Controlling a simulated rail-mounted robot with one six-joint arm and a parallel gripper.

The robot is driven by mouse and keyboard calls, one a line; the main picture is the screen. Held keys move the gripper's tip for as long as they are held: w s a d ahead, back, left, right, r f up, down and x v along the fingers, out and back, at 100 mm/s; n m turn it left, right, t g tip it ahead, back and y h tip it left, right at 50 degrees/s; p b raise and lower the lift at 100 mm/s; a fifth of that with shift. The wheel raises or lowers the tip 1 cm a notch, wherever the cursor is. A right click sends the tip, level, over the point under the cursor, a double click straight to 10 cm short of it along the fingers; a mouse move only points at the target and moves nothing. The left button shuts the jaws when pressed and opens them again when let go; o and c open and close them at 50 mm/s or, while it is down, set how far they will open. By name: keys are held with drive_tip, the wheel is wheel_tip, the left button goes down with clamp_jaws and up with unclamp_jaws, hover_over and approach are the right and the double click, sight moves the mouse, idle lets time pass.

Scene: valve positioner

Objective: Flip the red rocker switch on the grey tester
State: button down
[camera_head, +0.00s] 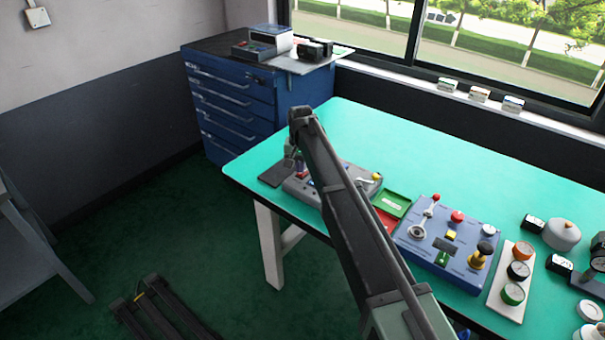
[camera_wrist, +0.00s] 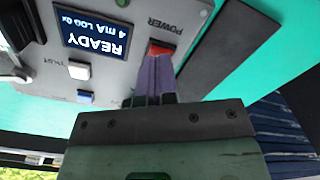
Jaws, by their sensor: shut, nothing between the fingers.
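The grey tester (camera_head: 302,190) lies near the left end of the green bench. In the wrist view the tester (camera_wrist: 120,45) appears upside down, with a lit blue display (camera_wrist: 95,32) reading READY. The red rocker switch (camera_wrist: 162,45) sits beside the POWER label. My gripper (camera_wrist: 154,60) is shut and empty, its purple fingertips right at the switch and covering part of it. I cannot tell whether they touch it or which way the rocker is tilted. In the head view my gripper (camera_head: 292,162) is above the tester's left end, and my arm hides part of the tester.
The tester's panel also has a white button (camera_wrist: 80,70) and a blue button (camera_wrist: 85,97). A dark pad (camera_head: 274,174) lies beside the tester. Green and red trays (camera_head: 392,204) and a blue panel (camera_head: 446,238) with knobs stand to the right. A blue drawer cabinet (camera_head: 235,108) stands behind.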

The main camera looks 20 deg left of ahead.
drive_tip(key=shift+f+b, duration=0.55)
drive_tip(key=shift+f, duration=0.05)
drive_tip(key=shift+r, duration=0.1)
wheel_tip(320, 180, up, 7)
drive_tip(key=p, duration=0.7)
drive_tip(key=shift+r, duration=0.1)
